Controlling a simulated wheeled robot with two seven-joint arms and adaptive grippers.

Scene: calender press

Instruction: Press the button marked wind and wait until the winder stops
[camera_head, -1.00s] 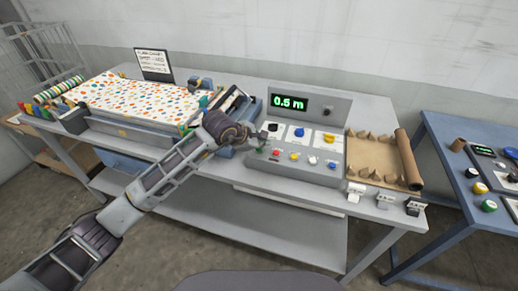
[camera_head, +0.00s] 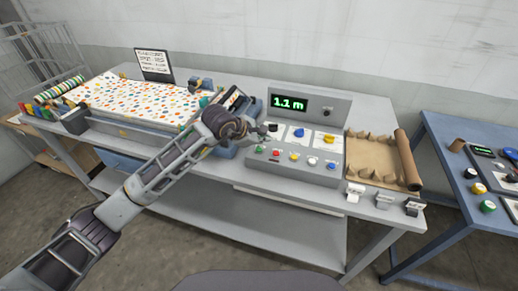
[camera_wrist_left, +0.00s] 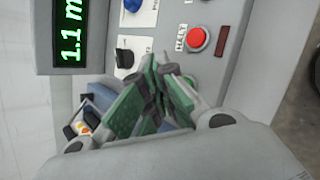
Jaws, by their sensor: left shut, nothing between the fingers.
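The grey control console (camera_head: 285,172) has a row of buttons: green (camera_head: 259,149), red (camera_head: 276,153), yellow (camera_head: 294,157), white (camera_head: 312,161) and blue (camera_head: 330,166). Their labels are too small to read in the head view. In the wrist view the red button (camera_wrist_left: 197,38) has a label that looks like HALT. The display (camera_head: 289,102) reads 1.1 m. My left gripper (camera_head: 264,131) is shut and empty, just above the green button, apart from it as far as I can tell. In the wrist view the fingers (camera_wrist_left: 158,68) cover the area beside the red button. My right gripper is out of view.
A patterned sheet (camera_head: 130,101) lies over the machine at left, with a sign (camera_head: 153,62) behind it. Brown paper with a roll (camera_head: 408,160) lies right of the console. A blue table (camera_head: 440,135) stands farther right.

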